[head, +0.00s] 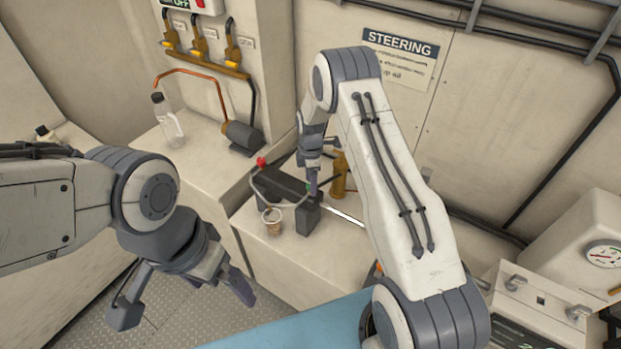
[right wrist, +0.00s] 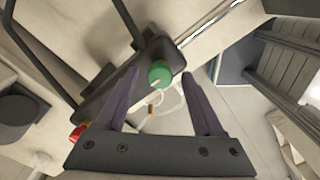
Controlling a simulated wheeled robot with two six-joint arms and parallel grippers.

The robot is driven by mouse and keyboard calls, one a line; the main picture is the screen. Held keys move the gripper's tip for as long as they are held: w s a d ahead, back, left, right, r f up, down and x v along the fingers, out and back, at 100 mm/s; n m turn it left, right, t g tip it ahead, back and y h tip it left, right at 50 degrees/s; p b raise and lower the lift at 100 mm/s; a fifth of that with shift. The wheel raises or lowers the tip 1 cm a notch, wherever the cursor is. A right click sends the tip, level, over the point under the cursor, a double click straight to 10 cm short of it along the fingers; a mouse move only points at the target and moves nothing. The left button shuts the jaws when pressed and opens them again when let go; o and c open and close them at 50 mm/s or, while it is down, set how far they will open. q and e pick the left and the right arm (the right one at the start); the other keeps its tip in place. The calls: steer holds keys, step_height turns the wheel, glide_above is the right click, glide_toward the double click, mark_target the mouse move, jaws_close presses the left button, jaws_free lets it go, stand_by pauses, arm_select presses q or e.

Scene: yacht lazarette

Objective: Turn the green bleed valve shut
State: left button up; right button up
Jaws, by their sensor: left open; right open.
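The green bleed valve (right wrist: 160,73) is a small round green knob on a dark bar in the right wrist view. In the head view only a sliver of green (head: 308,186) shows beside my right gripper, which hides the rest. My right gripper (head: 313,183) points down over the dark steering unit (head: 281,184). In the right wrist view its two open fingers (right wrist: 161,76) lie on either side of the knob; I cannot tell whether they touch it. My left gripper (head: 186,300) is open and empty, low over the floor, well away from the valve.
A red knob (head: 261,162) sits at the unit's far left end. A cup (head: 272,222) stands before the unit, and a brass-coloured cylinder (head: 341,176) behind it. A clear bottle (head: 168,121) and a pump (head: 242,137) are on the left ledge. A blue surface (head: 285,325) lies in front.

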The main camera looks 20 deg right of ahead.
jaws_close()
steer(key=shift+f, duration=0.1)
steer(key=m+b, duration=0.3)
steer(key=shift+f, duration=0.1)
steer(key=m+b, duration=0.2)
steer(key=m, duration=0.3)
steer(key=shift+b, duration=0.35)
steer(key=m+b, duration=0.2)
steer(key=m, duration=0.3)
steer(key=shift+m+b, duration=0.65)
steer(key=shift+m, duration=1.75)
steer(key=shift+r, duration=0.2)
